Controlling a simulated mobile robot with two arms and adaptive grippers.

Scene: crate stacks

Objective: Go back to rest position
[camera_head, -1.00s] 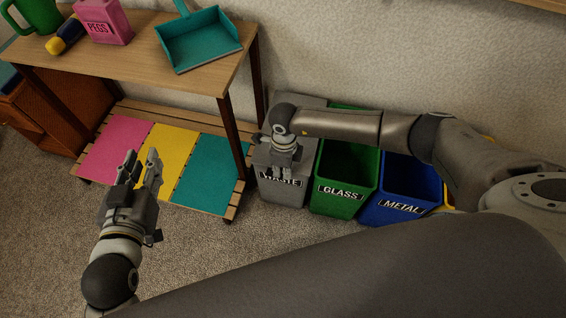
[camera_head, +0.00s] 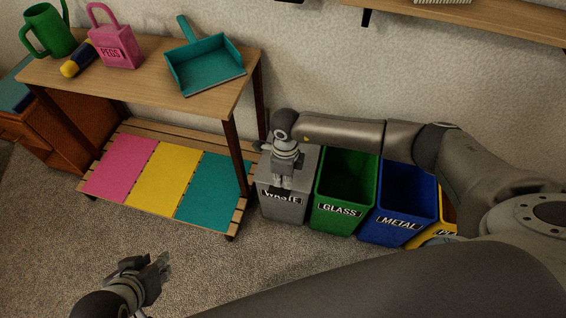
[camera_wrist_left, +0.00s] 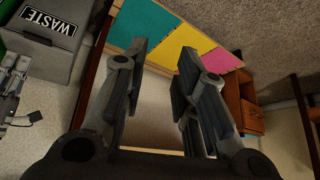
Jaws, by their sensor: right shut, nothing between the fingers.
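My left gripper (camera_head: 160,270) is low in the head view, over the carpet in front of the low slatted shelf. In the left wrist view its two fingers (camera_wrist_left: 162,60) stand apart with nothing between them. My right gripper (camera_head: 282,183) points down at the grey WASTE bin (camera_head: 283,211). Its fingers are shut and empty, and they partly cover the bin's label. The same bin shows at the upper left of the left wrist view (camera_wrist_left: 48,52).
Green GLASS (camera_head: 338,223), blue METAL (camera_head: 395,232) and yellow (camera_head: 440,234) bins stand in a row. The wooden table (camera_head: 140,82) holds a teal dustpan (camera_head: 205,68), pink PEGS container (camera_head: 117,55) and green watering can (camera_head: 47,32). Pink, yellow and teal mats lie below.

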